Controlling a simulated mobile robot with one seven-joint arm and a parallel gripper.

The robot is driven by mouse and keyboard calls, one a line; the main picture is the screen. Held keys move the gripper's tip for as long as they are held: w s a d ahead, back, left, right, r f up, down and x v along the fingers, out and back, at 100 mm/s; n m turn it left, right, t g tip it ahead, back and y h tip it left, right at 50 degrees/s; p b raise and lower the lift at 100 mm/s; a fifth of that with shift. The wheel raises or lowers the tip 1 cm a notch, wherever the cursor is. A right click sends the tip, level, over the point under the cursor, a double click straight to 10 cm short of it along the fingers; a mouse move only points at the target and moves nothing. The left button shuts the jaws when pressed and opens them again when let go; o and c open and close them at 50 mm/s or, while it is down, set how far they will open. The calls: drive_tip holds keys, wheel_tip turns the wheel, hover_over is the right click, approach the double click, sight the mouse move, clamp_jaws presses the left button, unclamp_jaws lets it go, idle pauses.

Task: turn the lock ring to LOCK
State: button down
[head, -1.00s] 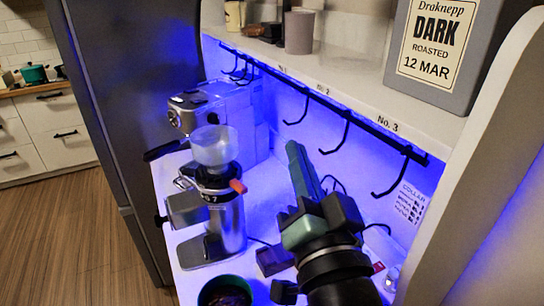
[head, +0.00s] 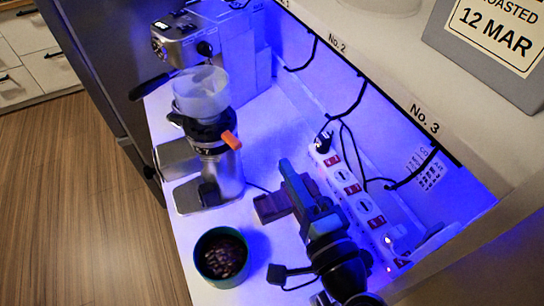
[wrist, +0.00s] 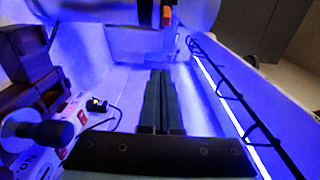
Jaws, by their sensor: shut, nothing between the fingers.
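The grinder (head: 217,170) stands on the white cabinet floor, with a translucent hopper (head: 202,92) on top. A dark collar (head: 208,130) lies below the hopper, and an orange tab (head: 230,140) sticks out from it to the right. The tab also shows at the top of the wrist view (wrist: 166,16), beside a silver rounded body. My gripper (head: 285,164) is shut and empty, to the right of the grinder and apart from the tab. Its two fingers lie together in the wrist view (wrist: 159,74). I cannot read any lock marking on the collar.
A dark bowl of beans (head: 222,257) stands in front of the grinder. A brown block (head: 270,207) lies near my gripper. A power strip (head: 350,187) with cables runs along the back wall under black hooks (head: 350,105). The espresso machine (head: 190,38) is behind left.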

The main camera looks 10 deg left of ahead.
drive_tip(key=w+a+p, duration=0.4)
drive_tip(key=a, duration=0.3)
drive_tip(key=shift+w+a+p, duration=0.15)
drive_tip(key=shift+w+p, duration=0.15)
